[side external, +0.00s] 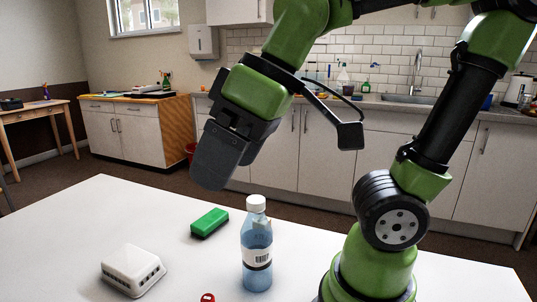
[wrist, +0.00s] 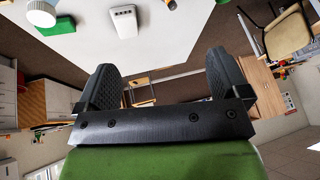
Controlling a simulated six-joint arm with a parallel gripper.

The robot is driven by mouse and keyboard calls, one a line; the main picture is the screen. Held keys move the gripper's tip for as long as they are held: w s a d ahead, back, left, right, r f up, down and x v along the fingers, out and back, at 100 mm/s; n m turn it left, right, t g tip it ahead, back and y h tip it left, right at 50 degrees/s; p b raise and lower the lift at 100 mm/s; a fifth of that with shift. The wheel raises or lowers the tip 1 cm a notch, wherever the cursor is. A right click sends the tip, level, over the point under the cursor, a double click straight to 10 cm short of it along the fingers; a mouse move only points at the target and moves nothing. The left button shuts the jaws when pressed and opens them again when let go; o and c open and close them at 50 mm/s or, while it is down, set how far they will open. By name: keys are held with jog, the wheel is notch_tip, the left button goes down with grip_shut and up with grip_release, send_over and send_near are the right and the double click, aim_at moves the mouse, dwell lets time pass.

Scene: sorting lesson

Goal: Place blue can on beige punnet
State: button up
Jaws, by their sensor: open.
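No blue can and no beige punnet shows in either view. A clear bluish bottle (side external: 257,246) with a white cap stands upright on the white table (side external: 130,213). Its white cap (wrist: 41,13) also shows at the top left of the wrist view. My gripper (side external: 217,160) is above the table, up and to the left of the bottle in the side view, tilted and touching nothing. In the wrist view my gripper (wrist: 163,62) has its two dark fingers wide apart with nothing between them.
A green block (side external: 209,222) lies behind and left of the bottle. A white box with slots (side external: 132,270) sits at the front left. A small red object (side external: 208,297) is cut off by the bottom edge. Counters line the wall behind.

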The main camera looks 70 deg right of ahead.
jog(key=s+d+m, duration=0.1)
jog(key=m, duration=0.1)
jog(key=s+d+m+t, duration=0.1)
jog(key=m, duration=0.1)
jog(key=s+d+m+t, duration=0.1)
jog(key=d+m, duration=0.1)
jog(key=shift+f+h, duration=0.35)
jog(key=shift+h, duration=0.05)
